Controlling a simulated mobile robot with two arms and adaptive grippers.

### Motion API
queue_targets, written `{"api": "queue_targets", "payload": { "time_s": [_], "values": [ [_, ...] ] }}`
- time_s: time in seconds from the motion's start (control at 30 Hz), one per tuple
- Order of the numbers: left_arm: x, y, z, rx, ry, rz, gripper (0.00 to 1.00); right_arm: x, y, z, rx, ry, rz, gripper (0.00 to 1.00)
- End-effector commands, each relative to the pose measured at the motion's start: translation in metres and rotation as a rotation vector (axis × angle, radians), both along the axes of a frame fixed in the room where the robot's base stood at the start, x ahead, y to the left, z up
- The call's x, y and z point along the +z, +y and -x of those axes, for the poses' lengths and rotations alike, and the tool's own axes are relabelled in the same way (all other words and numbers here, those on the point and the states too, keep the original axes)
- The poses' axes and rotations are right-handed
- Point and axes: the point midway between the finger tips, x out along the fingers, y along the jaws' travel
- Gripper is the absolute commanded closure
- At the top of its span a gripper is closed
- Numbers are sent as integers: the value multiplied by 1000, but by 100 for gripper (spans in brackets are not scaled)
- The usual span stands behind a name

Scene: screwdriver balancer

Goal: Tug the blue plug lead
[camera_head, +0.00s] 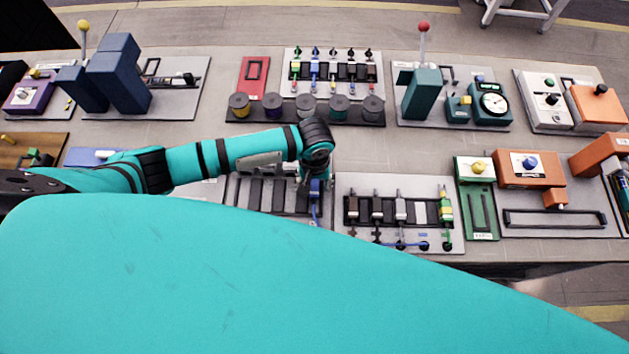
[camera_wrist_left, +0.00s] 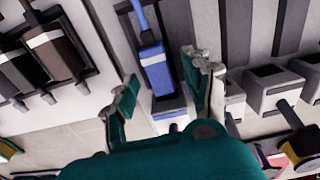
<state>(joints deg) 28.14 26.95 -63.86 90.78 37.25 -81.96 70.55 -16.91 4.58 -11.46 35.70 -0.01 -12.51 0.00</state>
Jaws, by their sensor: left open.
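The blue plug (camera_head: 315,188) sits at the right end of a grey board with dark slots, and its blue lead (camera_head: 316,212) runs toward the near edge. In the left wrist view the plug (camera_wrist_left: 156,72) is a blue block with a pale band, and the lead (camera_wrist_left: 140,16) leaves its top end. My left gripper (camera_head: 313,176) is over the plug's far end. In the wrist view my left gripper (camera_wrist_left: 163,88) is open, one finger on each side of the plug, with a gap to the left finger; contact on the right is unclear. My right gripper is not seen.
Grey-topped spools (camera_head: 306,104) stand behind. My teal body hides the near area.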

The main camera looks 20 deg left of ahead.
Motion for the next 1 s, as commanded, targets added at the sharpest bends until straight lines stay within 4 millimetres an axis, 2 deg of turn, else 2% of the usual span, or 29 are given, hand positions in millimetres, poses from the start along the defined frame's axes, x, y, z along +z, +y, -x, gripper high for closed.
{"api": "queue_targets", "payload": {
  "time_s": [0.37,0.77,0.83,0.87,1.0],
  "values": [
    [-6,0,0,-1,0,0,50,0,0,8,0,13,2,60],
    [-6,0,0,-1,-1,0,100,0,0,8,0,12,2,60],
    [-6,0,0,-1,-1,0,100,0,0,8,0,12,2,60],
    [-6,0,0,-1,-1,0,81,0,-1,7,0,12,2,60],
    [-6,0,0,0,-1,0,99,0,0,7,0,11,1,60]
  ]
}}
